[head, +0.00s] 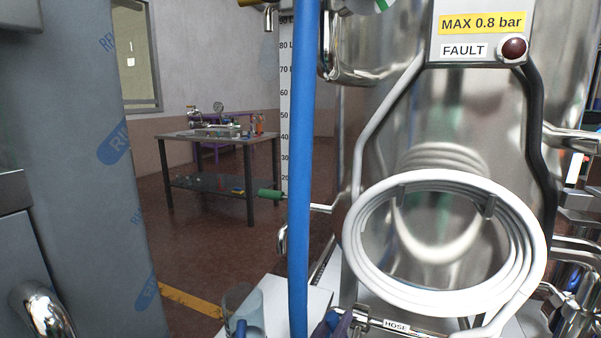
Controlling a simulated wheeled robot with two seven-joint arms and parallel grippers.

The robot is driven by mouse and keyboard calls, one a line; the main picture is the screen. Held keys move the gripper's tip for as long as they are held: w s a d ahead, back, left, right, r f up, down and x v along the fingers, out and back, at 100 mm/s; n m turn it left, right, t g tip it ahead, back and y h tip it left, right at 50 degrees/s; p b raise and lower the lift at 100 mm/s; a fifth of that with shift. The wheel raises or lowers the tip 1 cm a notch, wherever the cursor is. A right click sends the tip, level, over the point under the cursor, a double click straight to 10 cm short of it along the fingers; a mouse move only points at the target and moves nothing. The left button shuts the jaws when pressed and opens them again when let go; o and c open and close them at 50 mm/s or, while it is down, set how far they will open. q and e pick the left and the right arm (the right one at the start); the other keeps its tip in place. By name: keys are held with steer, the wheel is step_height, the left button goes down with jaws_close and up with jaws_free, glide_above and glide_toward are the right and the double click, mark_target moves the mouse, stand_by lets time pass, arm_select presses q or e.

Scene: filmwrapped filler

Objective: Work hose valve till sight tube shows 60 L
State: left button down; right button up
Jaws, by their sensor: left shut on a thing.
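The sight tube's white scale (286,110) stands upright left of centre, with marks from 20 up to 90 L. The blue hose (301,170) runs vertically in front of it and hides part of it. I cannot make out a liquid level. A pipe labelled HOSE (396,327) lies at the bottom edge, with a blue valve handle (325,328) at its left end. My left gripper (342,324) shows only in small part at the bottom edge, at this handle, and seems shut on it. The handle's angle is mostly hidden. My right gripper is not in view.
A steel tank (440,130) fills the right, with a coiled white hose (445,174) in front. A FAULT lamp (513,48) looks dark red. A clear vessel (243,302) stands below. A workbench (215,136) stands behind.

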arm_select(q)
steer(key=shift+s+d+r+m, duration=0.15)
steer(key=shift+d+r+m, duration=0.2)
steer(key=shift+m, duration=0.15)
steer(key=shift+s+d+m+g, duration=0.15)
steer(key=shift+d+m+g, duration=0.3)
steer(key=shift+m, duration=0.35)
steer(key=shift+s+d+m, duration=0.25)
steer(key=shift+d+m, duration=0.6)
steer(key=shift+m, duration=0.35)
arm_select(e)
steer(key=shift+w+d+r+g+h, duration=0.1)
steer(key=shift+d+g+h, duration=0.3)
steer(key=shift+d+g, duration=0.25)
arm_select(q)
steer(key=c, duration=0.6)
jaws_free()
